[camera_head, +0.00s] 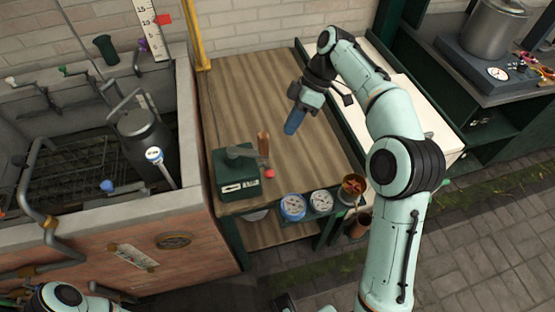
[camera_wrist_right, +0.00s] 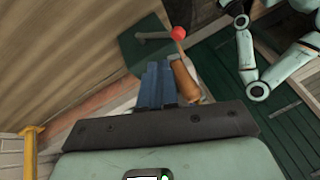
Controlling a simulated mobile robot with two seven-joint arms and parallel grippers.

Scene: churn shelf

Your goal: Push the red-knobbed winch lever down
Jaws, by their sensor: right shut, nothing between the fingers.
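The green winch box (camera_head: 237,172) stands at the front left of the wooden bench, with a white label on its front. Its lever's red knob (camera_head: 269,173) shows at the box's right side. A brown wooden handle (camera_head: 263,145) stands upright just behind the knob. My right gripper (camera_head: 294,121) is above the bench, behind and to the right of the box, with its blue fingers together and empty. In the right wrist view, the red knob (camera_wrist_right: 178,33) lies beyond the fingertips (camera_wrist_right: 158,70), and the wooden handle (camera_wrist_right: 186,80) shows beside them. My left gripper is not in view.
A stone trough (camera_head: 185,205) with pipes and valves stands to the left. A yellow post (camera_head: 194,35) rises at the bench's back left corner. Round gauges (camera_head: 293,207) and a copper-coloured pot (camera_head: 354,184) line the bench front. The bench middle (camera_head: 240,95) is clear.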

